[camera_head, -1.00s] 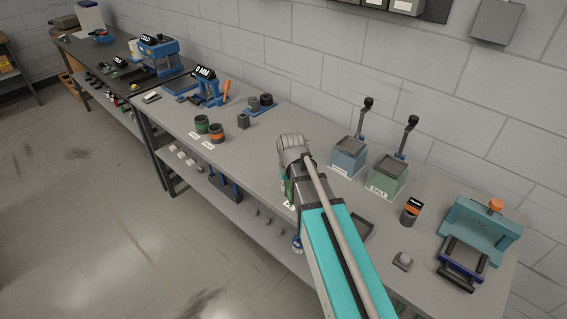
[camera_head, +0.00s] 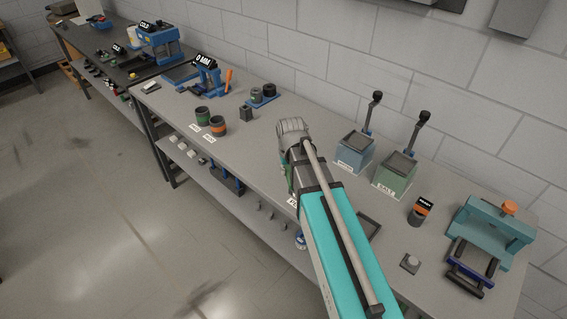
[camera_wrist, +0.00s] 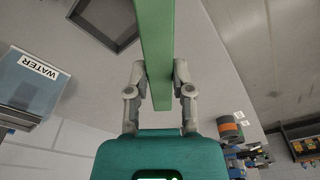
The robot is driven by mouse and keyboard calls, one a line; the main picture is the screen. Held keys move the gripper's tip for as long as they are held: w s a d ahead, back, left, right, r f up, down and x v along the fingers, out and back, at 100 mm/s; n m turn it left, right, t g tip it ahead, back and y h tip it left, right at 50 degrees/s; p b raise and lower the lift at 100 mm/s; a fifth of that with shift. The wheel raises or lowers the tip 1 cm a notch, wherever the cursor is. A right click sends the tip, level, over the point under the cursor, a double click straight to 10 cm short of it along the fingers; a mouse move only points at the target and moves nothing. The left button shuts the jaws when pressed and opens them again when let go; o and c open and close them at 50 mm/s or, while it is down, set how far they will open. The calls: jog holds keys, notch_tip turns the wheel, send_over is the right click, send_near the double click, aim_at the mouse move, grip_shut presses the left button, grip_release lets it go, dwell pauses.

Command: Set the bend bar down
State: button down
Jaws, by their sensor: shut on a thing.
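The bend bar is a long, flat green bar (camera_wrist: 157,35) in the wrist view. It runs from the top edge down between the fingers of my gripper (camera_wrist: 158,78). My gripper is shut on the bar near its lower end, with a finger on each side. In the head view my wrist hides most of the gripper, and only a sliver of green shows at its left side, over the grey bench (camera_head: 266,172). I cannot tell whether the bar touches the bench.
A blue WATER box (camera_head: 354,152) and a green SALT box (camera_head: 393,178) stand right of my arm. A dark shallow tray (camera_head: 369,227) lies nearer. A teal press (camera_head: 490,232) is at the right end. Two small drums (camera_head: 218,126) stand left.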

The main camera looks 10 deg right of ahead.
jog(key=w+d+r+n+p, duration=0.2)
jog(key=w+d+n, duration=0.4)
jog(key=d, duration=0.3)
jog(key=shift+d+r+n+y, duration=0.2)
jog(key=shift+d+n+y, duration=0.2)
jog(key=shift+n, duration=0.3)
jog(key=shift+w, duration=0.1)
jog(key=w+a+f+b, duration=0.2)
jog(key=w+f+b, duration=0.1)
jog(key=w+a+f+b, duration=0.2)
jog(key=w+a+f, duration=0.1)
jog(key=w+a+f+b, duration=0.3)
jog(key=w, duration=0.1)
jog(key=shift+w+a+b, duration=0.1)
jog(key=shift+a+b, duration=0.15)
jog(key=shift+b, duration=0.1)
jog(key=shift+f, duration=0.1)
